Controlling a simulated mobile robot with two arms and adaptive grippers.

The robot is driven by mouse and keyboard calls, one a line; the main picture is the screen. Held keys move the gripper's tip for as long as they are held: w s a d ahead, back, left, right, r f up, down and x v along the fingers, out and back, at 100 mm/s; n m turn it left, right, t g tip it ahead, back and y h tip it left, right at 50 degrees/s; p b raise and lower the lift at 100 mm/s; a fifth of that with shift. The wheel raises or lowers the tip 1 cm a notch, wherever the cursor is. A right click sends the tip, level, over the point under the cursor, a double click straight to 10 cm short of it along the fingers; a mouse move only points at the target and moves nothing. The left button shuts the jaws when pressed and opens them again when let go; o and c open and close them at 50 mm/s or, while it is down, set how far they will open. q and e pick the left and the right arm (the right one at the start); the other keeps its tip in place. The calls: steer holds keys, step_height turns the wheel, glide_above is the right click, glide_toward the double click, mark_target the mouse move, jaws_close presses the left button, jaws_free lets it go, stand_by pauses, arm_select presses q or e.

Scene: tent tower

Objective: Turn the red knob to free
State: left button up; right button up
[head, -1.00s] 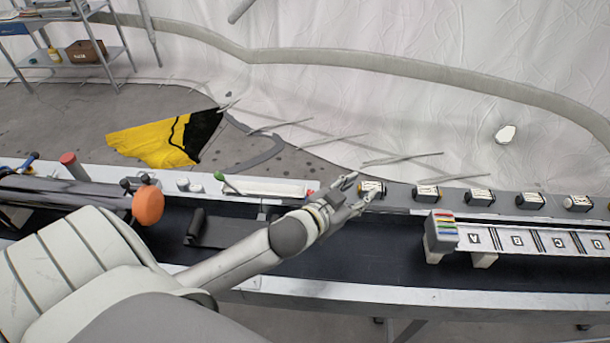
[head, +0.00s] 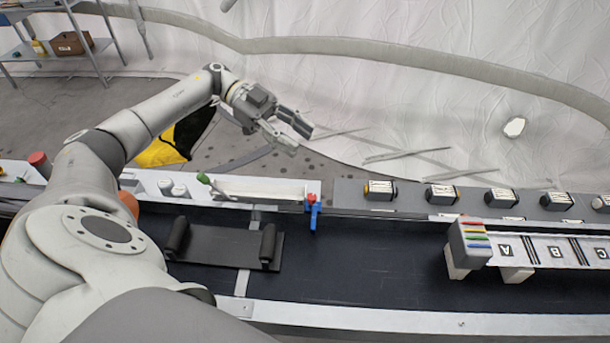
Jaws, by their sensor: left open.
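My left gripper (head: 303,141) is raised above the far side of the bench, in front of the white tent wall. Its fingers are apart and nothing is between them. A small red part with a blue lever (head: 313,210) sits at the bench's far rail, below the gripper and apart from it. A red-topped cylinder (head: 38,160) stands at the far left. A rounded orange knob (head: 129,204) is mostly hidden behind my left arm. I cannot tell which of these is the red knob, and no "free" mark is readable. My right gripper is not in view.
A black belt (head: 370,262) runs along the bench. A dark plate with two rollers (head: 222,248) lies on it. A grey block with coloured strips (head: 470,243) and lettered cards stand at the right. Several small labelled boxes (head: 442,194) line the far rail.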

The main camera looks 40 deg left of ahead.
arm_select(q)
steer(key=s+a+f+g+b, duration=0.1)
steer(key=s+a+f+b, duration=0.1)
steer(key=a+f+b, duration=0.15)
steer(key=y+b, duration=0.1)
steer(key=b, duration=0.3)
glide_toward(310, 195)
steer(key=shift+g, duration=0.4)
steer(key=p+x, duration=0.2)
steer(key=x, duration=0.5)
steer(key=shift+w+r, duration=0.1)
steer(key=shift+w, duration=0.15)
steer(key=shift+p+x, duration=0.3)
steer(key=shift+x, duration=0.6)
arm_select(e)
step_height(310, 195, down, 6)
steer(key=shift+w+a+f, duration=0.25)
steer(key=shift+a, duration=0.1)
arm_select(q)
steer(key=shift+a, duration=0.1)
steer(key=shift+c, duration=0.2)
